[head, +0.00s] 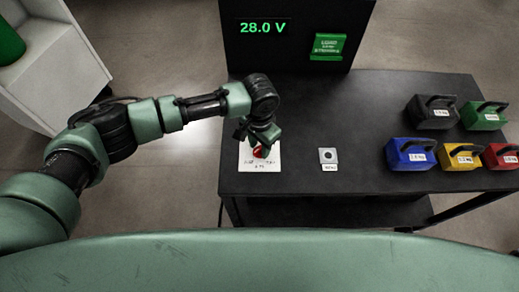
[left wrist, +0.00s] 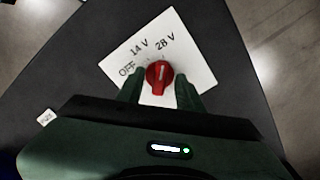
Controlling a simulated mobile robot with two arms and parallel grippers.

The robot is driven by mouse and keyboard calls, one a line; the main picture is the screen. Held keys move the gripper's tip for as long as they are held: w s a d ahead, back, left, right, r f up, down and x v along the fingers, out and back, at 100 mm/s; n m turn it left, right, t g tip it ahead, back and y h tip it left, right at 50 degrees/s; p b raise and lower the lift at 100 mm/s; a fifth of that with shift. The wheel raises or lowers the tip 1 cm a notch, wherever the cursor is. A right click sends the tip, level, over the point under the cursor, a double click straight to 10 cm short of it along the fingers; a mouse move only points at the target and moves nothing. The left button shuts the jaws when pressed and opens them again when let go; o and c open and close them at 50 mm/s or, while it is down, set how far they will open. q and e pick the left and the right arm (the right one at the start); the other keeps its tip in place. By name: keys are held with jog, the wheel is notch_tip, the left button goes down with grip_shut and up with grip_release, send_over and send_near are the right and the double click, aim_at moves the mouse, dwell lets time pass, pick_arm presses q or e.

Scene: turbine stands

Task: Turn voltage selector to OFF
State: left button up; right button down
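The voltage selector is a red knob (left wrist: 159,77) on a white plate (left wrist: 196,60) marked OFF, 14 V and 28 V. Its pale pointer line points up, toward the 28 V mark. In the head view the red knob (head: 259,152) shows under my left gripper (head: 262,142), which hangs over the plate at the table's left end. In the left wrist view the fingers of my left gripper (left wrist: 159,92) stand apart on either side of the knob; they look open, and firm contact is not visible. My right gripper is out of view.
A dark panel's display (head: 263,28) reads 28.0 V, with a green sign (head: 328,47) beside it. A small grey button box (head: 328,156) sits right of the plate on the black table (head: 300,185). Several coloured handled weights, including a blue one (head: 410,155), stand at the right.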

pick_arm(q)
jog(key=shift+f, duration=0.4)
jog(key=shift+p, duration=0.35)
